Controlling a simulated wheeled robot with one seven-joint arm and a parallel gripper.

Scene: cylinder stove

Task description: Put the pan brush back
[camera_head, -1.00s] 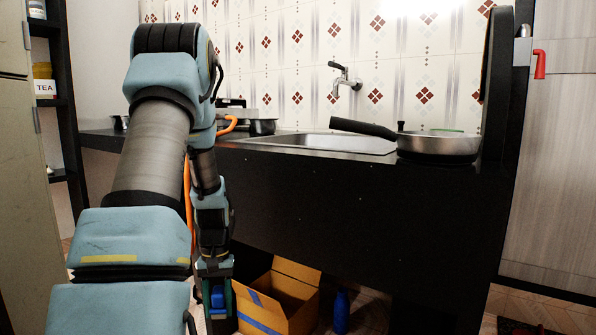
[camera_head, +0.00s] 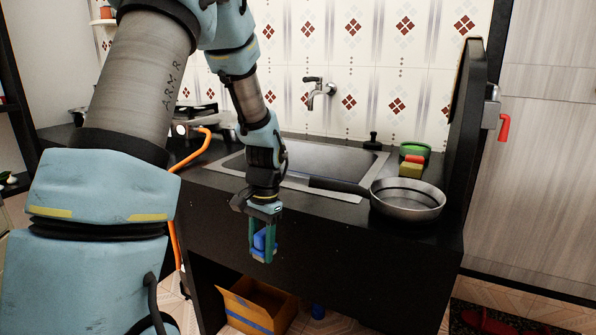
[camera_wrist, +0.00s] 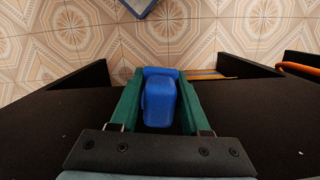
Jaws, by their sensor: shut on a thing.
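My gripper (camera_head: 262,252) is shut on a small blue block-like thing, which I take to be the pan brush (camera_head: 261,241). It hangs in front of the black counter's front face, just below the counter's top edge. In the wrist view the blue brush (camera_wrist: 159,102) sits between the two green fingers of my gripper (camera_wrist: 160,90), and its far end is hidden. The floor shows beyond it.
The black counter (camera_head: 350,255) bears a sink (camera_head: 310,160), a pan (camera_head: 408,200) with its handle towards the sink, a black-knobbed thing (camera_head: 373,142), sponges (camera_head: 411,170) and a green bowl (camera_head: 416,148). Below stand a cardboard box (camera_head: 257,306) and a blue bottle (camera_head: 318,311).

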